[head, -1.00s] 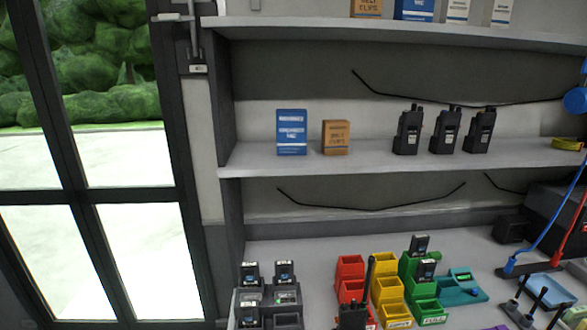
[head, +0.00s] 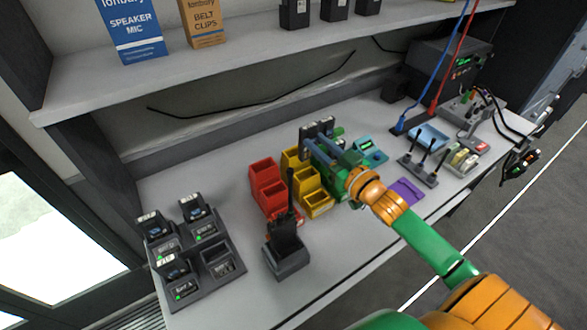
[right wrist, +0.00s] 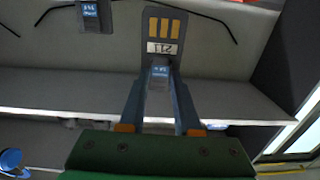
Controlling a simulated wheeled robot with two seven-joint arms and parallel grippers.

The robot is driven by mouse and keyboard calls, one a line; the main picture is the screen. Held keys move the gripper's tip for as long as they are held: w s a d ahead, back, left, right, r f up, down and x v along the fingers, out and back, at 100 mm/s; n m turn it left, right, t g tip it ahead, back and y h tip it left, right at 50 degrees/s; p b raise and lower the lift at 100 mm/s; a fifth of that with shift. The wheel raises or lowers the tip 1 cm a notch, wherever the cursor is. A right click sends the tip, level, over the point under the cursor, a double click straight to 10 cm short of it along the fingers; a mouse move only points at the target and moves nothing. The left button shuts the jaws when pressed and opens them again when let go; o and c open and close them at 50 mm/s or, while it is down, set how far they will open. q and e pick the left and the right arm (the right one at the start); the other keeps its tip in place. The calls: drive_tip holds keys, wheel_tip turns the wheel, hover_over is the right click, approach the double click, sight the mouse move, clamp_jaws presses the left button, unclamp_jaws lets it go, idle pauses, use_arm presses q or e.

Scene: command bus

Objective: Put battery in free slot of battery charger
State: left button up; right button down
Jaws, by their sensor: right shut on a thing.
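The battery charger (head: 205,290) is a dark tray at the front left of the counter. Batteries stand in its back left (head: 153,225), back right (head: 192,208) and front left (head: 172,266) slots. Its front right slot (head: 218,262) is empty. My right gripper (head: 312,142) is over the bins in the middle of the counter, to the right of the charger and apart from it. In the right wrist view its fingers (right wrist: 160,72) are shut on a dark battery (right wrist: 165,28) with gold contacts and a white label. My left gripper is not in view.
A radio (head: 286,235) stands in a dark holder between charger and bins. Red bins (head: 268,185) and yellow bins (head: 318,203) stand beside my gripper; green ones are mostly hidden. A shelf (head: 100,95) overhangs the back. The counter front is clear around a purple item (head: 407,191).

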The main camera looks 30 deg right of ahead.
drive_tip(key=shift+w+d+f+h, duration=0.1)
drive_tip(key=shift+f+h, duration=0.05)
drive_tip(key=shift+h, duration=0.15)
drive_tip(key=f, duration=0.3)
drive_tip(key=f+b, duration=0.1)
drive_tip(key=f, duration=0.5)
drive_tip(key=shift+w+b, duration=0.25)
drive_tip(key=shift+b, duration=0.1)
drive_tip(key=shift+f, duration=0.35)
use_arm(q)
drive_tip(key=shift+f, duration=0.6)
use_arm(e)
drive_tip(key=shift+f, duration=0.3)
drive_tip(key=c, duration=0.6)
unclamp_jaws()
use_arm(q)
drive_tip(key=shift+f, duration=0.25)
